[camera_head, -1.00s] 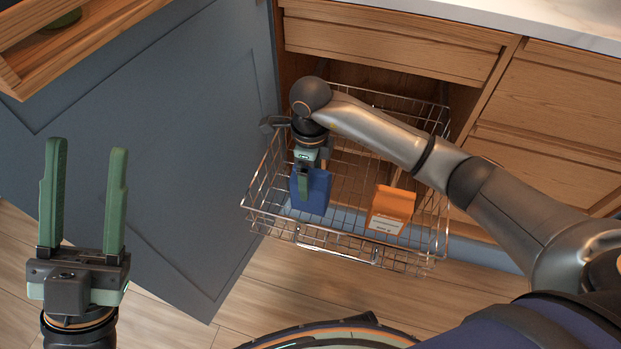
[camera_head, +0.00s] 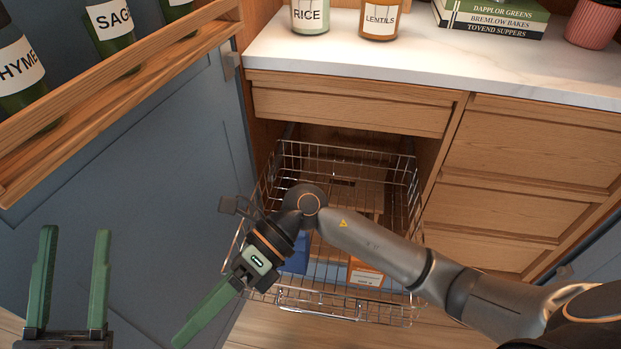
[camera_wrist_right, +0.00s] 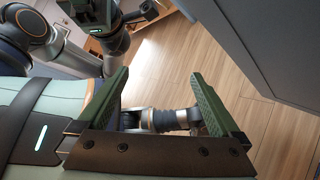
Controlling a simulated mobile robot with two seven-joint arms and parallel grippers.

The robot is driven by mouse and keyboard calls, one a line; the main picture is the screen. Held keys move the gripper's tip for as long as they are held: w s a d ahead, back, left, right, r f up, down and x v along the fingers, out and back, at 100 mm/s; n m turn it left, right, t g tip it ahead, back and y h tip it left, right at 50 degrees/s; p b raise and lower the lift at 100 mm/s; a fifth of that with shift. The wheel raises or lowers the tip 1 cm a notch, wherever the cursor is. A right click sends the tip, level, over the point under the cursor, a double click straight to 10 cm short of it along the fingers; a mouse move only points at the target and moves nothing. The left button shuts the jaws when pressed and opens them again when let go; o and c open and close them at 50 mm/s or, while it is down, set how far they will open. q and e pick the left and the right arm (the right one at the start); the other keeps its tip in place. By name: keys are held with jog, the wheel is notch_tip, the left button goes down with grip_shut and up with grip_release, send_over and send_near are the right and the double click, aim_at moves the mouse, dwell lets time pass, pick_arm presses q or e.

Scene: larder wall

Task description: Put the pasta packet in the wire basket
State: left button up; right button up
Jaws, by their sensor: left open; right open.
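The wire basket (camera_head: 345,149) is pulled out below the counter. A blue packet (camera_head: 297,259) stands inside it at the front left, partly hidden behind my right arm. An orange packet (camera_head: 366,273) with a pale label stands in the basket to its right, also partly covered by my arm. No label is readable, so I cannot tell which packet is the pasta. My right gripper (camera_head: 203,312) is outside the basket at its front left, empty; its open fingers also show in the right wrist view (camera_wrist_right: 158,82). My left gripper (camera_head: 75,235) is open and empty at the lower left.
A blue-grey cupboard door (camera_head: 150,200) with a wooden rack (camera_head: 120,95) of labelled bottles stands open at left. The marble counter (camera_head: 420,60) holds a rice jar (camera_head: 310,14), a lentils jar (camera_head: 380,18), books (camera_head: 490,18) and a pink cup (camera_head: 590,25).

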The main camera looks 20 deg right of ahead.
jog(key=s+d+r+m+t+y, duration=0.1)
jog(key=d+r+m+t+y, duration=0.15)
jog(key=r+m+y, duration=0.35)
jog(key=d+r+m+t+y, duration=0.1)
jog(key=r+m+t+y, duration=0.3)
jog(key=r, duration=0.4)
jog(key=w+d+m+t+h, duration=0.2)
jog(key=d+m+t+h, duration=0.4)
jog(key=m+t, duration=0.4)
jog(key=w+d+r+m+t+h, duration=0.1)
jog(key=d+m+t+h, duration=0.5)
jog(key=m, duration=1.1)
jog(key=w+d+t, duration=0.1)
jog(key=d+t, duration=0.2)
jog(key=t, duration=0.2)
jog(key=shift+w+r, duration=0.25)
jog(key=shift+w, duration=0.1)
jog(key=shift+s, duration=0.1)
